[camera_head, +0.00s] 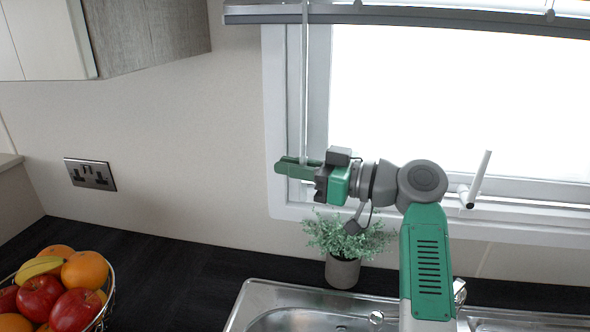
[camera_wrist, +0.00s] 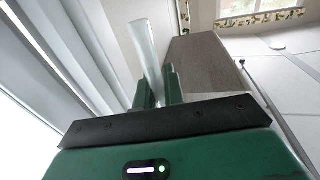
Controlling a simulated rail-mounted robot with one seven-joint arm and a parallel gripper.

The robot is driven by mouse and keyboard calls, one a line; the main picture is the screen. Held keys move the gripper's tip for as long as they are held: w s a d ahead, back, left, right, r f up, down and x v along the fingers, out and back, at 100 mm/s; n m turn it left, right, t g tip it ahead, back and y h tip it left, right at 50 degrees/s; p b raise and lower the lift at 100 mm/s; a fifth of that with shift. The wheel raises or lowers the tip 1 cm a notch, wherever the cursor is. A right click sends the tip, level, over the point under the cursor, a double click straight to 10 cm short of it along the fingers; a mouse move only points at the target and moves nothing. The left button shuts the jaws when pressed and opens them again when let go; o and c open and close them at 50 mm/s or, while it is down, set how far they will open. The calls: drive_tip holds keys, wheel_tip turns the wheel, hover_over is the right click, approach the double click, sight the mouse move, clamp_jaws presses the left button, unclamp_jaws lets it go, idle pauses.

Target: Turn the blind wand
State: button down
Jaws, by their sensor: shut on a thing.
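The blind wand (camera_head: 304,80) is a thin pale rod that hangs down from the blind (camera_head: 400,14) at the left side of the window. My gripper (camera_head: 298,168) is shut on the wand near its lower end, with the green fingers pointing left. In the wrist view the wand (camera_wrist: 146,48) runs up from between the two finger tips of my gripper (camera_wrist: 159,88). The blind is gathered at the top of the window.
The window frame (camera_head: 275,130) is close behind my gripper, with a white handle (camera_head: 477,180) to the right. A potted plant (camera_head: 343,272) stands below my gripper, behind the sink (camera_head: 262,295). A fruit bowl (camera_head: 108,300) is at lower left. A cupboard (camera_head: 150,35) hangs upper left.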

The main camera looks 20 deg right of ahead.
drive_tip(key=shift+d+f+n+g+y+p, duration=0.1)
drive_tip(key=shift+f+n+g+y+p, duration=0.05)
drive_tip(key=shift+n+g+y+p, duration=0.9)
drive_tip(key=shift+s+a+f+n+g+p, duration=0.1)
drive_tip(key=shift+a+f+n+g+p, duration=0.15)
drive_tip(key=shift+g+p, duration=0.35)
drive_tip(key=c, duration=1.5)
unclamp_jaws()
drive_tip(key=shift+r, duration=0.25)
drive_tip(key=shift+r, duration=0.1)
